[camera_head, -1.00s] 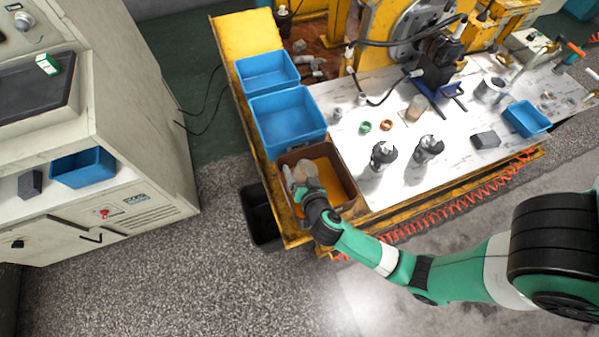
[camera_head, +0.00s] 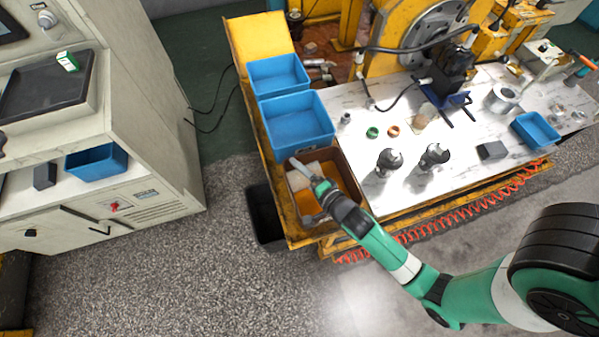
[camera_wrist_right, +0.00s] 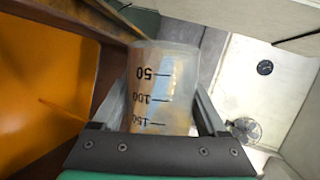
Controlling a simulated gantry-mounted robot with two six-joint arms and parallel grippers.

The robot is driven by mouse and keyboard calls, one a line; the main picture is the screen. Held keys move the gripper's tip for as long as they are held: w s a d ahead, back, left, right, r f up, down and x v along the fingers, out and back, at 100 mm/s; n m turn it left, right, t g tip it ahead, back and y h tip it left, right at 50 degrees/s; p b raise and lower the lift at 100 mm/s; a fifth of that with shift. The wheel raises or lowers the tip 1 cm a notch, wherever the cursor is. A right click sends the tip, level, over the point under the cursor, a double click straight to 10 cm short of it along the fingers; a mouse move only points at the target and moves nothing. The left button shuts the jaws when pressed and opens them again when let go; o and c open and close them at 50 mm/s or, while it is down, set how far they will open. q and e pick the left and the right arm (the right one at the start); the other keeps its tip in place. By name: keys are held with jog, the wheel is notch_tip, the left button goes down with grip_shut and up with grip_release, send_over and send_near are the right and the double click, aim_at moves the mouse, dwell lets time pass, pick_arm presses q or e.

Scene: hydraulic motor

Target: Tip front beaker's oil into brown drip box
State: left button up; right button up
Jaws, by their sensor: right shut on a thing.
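The brown drip box (camera_head: 354,176) stands at the table's left front corner, with an orange-yellow inside. It also shows at the left of the right wrist view (camera_wrist_right: 108,85). My right gripper (camera_head: 310,176) is over the box's left part. It is shut on a clear beaker (camera_wrist_right: 163,85), seen between its fingers (camera_wrist_right: 162,108) in the right wrist view. The beaker's markings read upside down there, and an orange tint shows in its wall. How much oil it holds, I cannot tell. A second beaker (camera_head: 424,116) stands farther back on the table. My left gripper is not in view.
Two blue bins (camera_head: 300,128) (camera_head: 279,75) stand behind the drip box. A black bin (camera_head: 262,222) is on the floor at its left. Two dark-topped metal parts (camera_head: 389,164) (camera_head: 433,158) stand on the white tabletop (camera_head: 410,195) to the right.

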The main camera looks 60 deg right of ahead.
jog(key=shift+s+d+r+m+t+p, duration=0.15)
jog(key=shift+r+m+t+p, duration=0.15)
jog(key=shift+r+m+p, duration=0.25)
jog(key=shift+r+m, duration=0.1)
jog(key=shift+m, duration=0.15)
jog(key=shift+d+t+b, duration=0.1)
jog(key=shift+t+b, duration=0.2)
jog(key=shift+b, duration=0.2)
jog(key=shift+s+r+m+b, duration=0.1)
jog(key=shift+r+m+b, duration=0.25)
jog(key=shift+b, duration=0.35)
jog(key=shift+f, duration=0.1)
